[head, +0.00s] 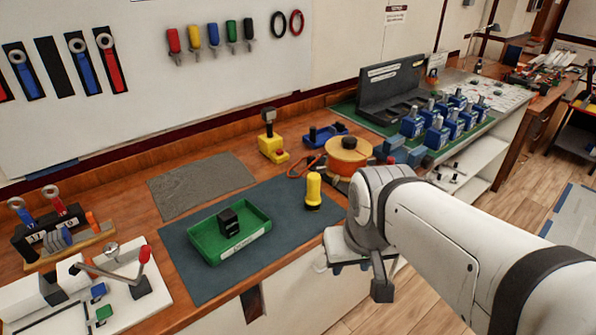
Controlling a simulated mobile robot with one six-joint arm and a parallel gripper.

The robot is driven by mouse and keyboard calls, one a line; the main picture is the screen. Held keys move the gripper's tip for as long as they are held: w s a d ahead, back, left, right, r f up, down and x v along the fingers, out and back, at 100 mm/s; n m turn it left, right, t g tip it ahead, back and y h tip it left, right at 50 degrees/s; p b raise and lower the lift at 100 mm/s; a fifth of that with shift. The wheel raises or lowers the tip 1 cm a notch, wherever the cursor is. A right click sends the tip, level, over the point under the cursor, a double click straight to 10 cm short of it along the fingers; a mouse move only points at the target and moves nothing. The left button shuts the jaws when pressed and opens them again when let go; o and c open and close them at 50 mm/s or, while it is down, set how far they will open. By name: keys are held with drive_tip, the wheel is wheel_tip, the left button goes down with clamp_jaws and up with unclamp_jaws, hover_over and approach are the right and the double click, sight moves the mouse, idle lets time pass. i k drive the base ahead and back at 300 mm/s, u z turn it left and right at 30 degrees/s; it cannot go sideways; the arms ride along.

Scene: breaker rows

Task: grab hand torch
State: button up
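A yellow hand torch (313,188) with a dark lower end stands upright on the dark blue-grey mat (185,265), near the bench's front edge. My white arm comes in from the right, and its wrist is just to the right of the torch in the picture. My gripper (365,272) hangs at the arm's end, in front of the bench edge and apart from the torch. Its fingers are partly hidden by the wrist, so I cannot tell whether it is open or shut.
A green tray (196,241) holding a black block is left of the torch. Behind the torch are an orange round-topped item (348,150) and a yellow device with a black knob (271,148). Blue breakers (437,132) stand at the right.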

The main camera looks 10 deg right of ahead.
sight(313, 200)
drive_tip(key=k, duration=1.2)
drive_tip(key=z, duration=0.25)
drive_tip(key=i, duration=1.95)
drive_tip(key=u, duration=0.85)
